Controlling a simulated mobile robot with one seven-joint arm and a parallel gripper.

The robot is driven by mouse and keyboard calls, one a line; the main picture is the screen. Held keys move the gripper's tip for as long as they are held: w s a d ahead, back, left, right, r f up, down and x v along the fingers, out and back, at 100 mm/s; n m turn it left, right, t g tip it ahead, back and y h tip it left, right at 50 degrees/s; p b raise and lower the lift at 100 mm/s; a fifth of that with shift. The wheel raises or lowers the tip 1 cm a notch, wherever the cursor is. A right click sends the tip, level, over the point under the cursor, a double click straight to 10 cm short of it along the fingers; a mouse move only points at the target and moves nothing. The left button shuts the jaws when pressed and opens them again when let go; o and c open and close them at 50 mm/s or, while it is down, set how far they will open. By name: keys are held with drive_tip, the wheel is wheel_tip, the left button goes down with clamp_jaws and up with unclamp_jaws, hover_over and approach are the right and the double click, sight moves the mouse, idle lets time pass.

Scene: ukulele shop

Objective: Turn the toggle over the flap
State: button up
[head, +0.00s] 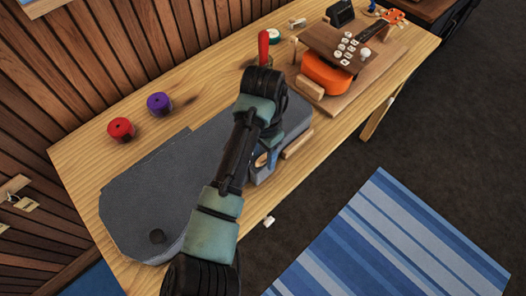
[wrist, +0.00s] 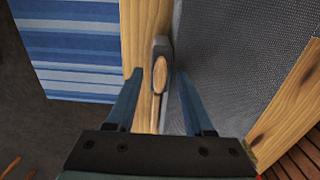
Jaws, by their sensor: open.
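A wooden oval toggle (wrist: 160,76) sits on a narrow grey tab (wrist: 161,43) at the edge of a grey textured case (wrist: 230,60); the tab may be the flap. In the wrist view the toggle's long side runs roughly along the case edge. My gripper (wrist: 160,86) is open, with one blue finger on each side of the toggle. I cannot tell whether the fingers touch it. In the head view the grey case (head: 150,195) lies on the bench, and my arm hides part of it and most of the toggle area.
The wooden bench (head: 85,160) also holds a red spool (head: 120,129), a purple spool (head: 159,103), a red-handled tool (head: 263,47) and an orange ukulele (head: 325,74) in a wooden holder. A blue striped rug (head: 390,245) lies on the floor.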

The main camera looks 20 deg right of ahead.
clamp_jaws()
drive_tip(key=shift+r+n+p, duration=0.1)
drive_tip(key=shift+n+p, duration=0.2)
drive_tip(key=shift+p, duration=0.1)
drive_tip(key=n+p, duration=0.2)
drive_tip(key=p, duration=0.1)
drive_tip(key=shift+s+r, duration=0.1)
drive_tip(key=shift+r, duration=0.05)
drive_tip(key=n+p, duration=0.4)
drive_tip(key=n, duration=0.2)
drive_tip(key=n+p, duration=0.2)
drive_tip(key=n, duration=0.3)
drive_tip(key=shift+d+p, duration=0.1)
drive_tip(key=shift+p, duration=0.2)
drive_tip(key=shift+f+n+p, duration=0.2)
drive_tip(key=shift+n+p, duration=0.3)
drive_tip(key=shift+n, duration=1.6)
drive_tip(key=shift+w, duration=0.2)
unclamp_jaws()
